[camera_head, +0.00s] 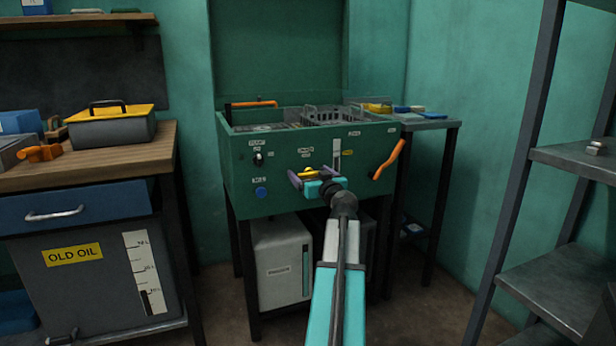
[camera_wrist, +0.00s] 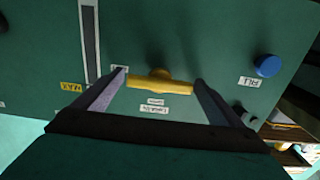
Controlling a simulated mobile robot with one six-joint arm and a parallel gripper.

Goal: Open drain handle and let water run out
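A green washer tank (camera_head: 240,170) stands on dark legs at the centre. A yellow T-shaped handle (camera_head: 309,171) sits on its front panel, and it also shows in the wrist view (camera_wrist: 160,84). Its bar lies roughly across the gap between my fingers. My gripper (camera_head: 311,176) is open in front of the panel. In the wrist view my gripper (camera_wrist: 161,78) has one finger near each end of the yellow bar, and I cannot tell whether they touch it. The label below the handle is too small to read surely. No running water is visible.
The panel also carries a blue button (camera_head: 261,193), a gauge strip (camera_head: 337,152) and an orange lever (camera_head: 388,160) at right. A white container (camera_head: 280,265) stands below the tank. A workbench (camera_head: 100,165) is at left, a metal shelf (camera_head: 575,160) at right.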

